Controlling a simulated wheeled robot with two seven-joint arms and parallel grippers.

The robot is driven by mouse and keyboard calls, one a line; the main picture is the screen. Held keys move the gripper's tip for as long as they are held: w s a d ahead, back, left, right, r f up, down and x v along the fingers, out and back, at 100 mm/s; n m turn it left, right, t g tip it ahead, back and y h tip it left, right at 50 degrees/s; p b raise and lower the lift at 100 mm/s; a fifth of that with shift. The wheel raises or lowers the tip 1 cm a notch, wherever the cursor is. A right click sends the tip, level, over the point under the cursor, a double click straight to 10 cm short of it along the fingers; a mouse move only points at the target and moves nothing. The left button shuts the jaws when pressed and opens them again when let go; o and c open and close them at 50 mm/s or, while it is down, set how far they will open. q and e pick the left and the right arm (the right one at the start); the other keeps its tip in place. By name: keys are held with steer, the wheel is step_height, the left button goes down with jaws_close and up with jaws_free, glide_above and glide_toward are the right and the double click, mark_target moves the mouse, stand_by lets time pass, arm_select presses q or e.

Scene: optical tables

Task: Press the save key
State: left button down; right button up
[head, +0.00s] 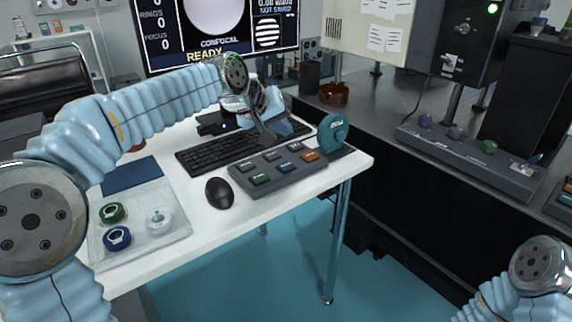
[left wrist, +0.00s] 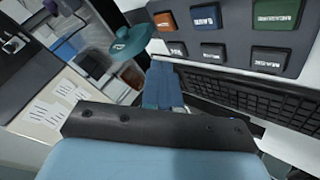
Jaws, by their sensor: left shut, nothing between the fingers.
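A grey key panel (head: 290,179) on the white desk carries two rows of keys. Its front row has a green key (head: 258,180), a blue key (head: 285,167) and an orange key (head: 310,156); the back row is dark. The labels are too small to tell which is the save key. My left gripper (head: 268,139) is shut and empty, pointing down just behind the panel's dark row, over the keyboard's right part. In the left wrist view its fingers (left wrist: 163,86) show beside the panel (left wrist: 240,38), near the dark keys. Contact cannot be told. My right gripper is out of view.
A keyboard (head: 215,150) lies behind the panel, a mouse (head: 219,193) to its left. A teal tape dispenser (head: 332,133) stands close to the panel's right end. A monitor (head: 222,30) reads "READY" and "NOT SAVED". A tray (head: 140,243) with tape rolls is at the desk's left.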

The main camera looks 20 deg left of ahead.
mark_target(282, 166)
arm_select(q)
steer(key=shift+f+b, duration=2.35)
steer(key=shift+f, duration=0.8)
steer(key=shift+f, duration=0.1)
steer(key=shift+f, duration=0.3)
steer(key=shift+f+b, duration=0.4)
steer(key=shift+b, duration=0.2)
steer(key=shift+r, duration=0.1)
steer(key=shift+r+p, duration=0.7)
steer(key=shift+p, duration=0.1)
steer(key=shift+r, duration=0.1)
step_height(282, 166, up, 5)
steer(key=p, duration=0.4)
